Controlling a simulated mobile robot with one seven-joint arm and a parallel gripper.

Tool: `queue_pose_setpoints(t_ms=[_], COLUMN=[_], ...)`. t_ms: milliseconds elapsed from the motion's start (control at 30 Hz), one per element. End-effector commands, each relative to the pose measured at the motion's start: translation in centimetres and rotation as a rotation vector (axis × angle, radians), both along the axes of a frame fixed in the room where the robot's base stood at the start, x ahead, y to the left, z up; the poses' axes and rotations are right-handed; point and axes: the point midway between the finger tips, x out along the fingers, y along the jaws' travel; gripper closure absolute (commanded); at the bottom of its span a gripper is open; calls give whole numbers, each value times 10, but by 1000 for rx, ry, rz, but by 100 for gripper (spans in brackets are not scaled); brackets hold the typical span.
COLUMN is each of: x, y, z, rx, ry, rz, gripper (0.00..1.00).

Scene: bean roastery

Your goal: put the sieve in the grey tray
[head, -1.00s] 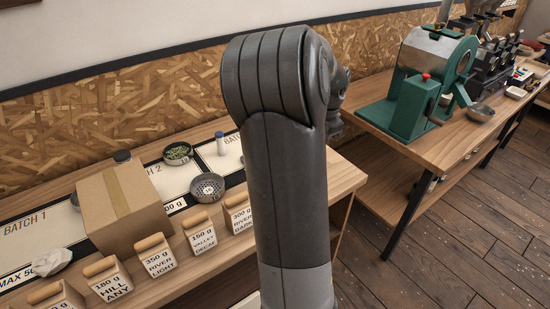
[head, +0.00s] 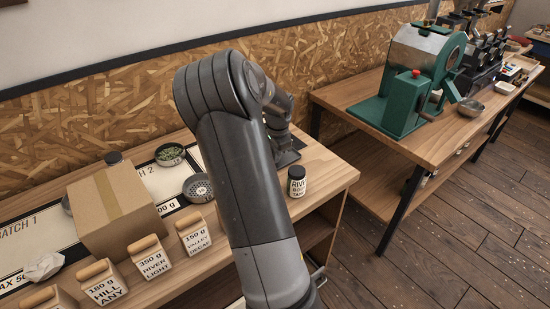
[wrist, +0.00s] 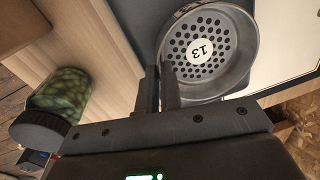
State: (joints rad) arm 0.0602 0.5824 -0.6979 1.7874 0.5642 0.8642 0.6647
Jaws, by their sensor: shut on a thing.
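A round metal sieve (wrist: 208,52) with a perforated base and a white "13" label fills the upper middle of the wrist view. My gripper (wrist: 160,75) is shut on its near-left rim. In the head view my gripper (head: 284,154) is partly hidden at the bench's back right, and the held sieve is behind my arm. Another perforated metal sieve (head: 198,188) stands on the bench left of my arm.
A jar with a black lid (head: 297,181) stands near the bench's right end, close to my gripper. A cardboard box (head: 112,210), a bowl of green beans (head: 170,154) and labelled bags (head: 152,256) crowd the left. A green roaster (head: 412,80) stands on the other bench.

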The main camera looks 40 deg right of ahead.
Motion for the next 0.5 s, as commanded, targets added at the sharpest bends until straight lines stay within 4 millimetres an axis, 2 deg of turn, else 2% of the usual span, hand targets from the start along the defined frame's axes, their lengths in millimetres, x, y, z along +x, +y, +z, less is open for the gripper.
queue_pose_setpoints(t_ms=[100, 467, 500], x=[0, 0, 0], y=[-1, -1, -1], z=[-13, -16, -16], rx=[-1, -1, -1], ry=[0, -1, -1], rz=[0, 0, 0], gripper=[100, 100, 92])
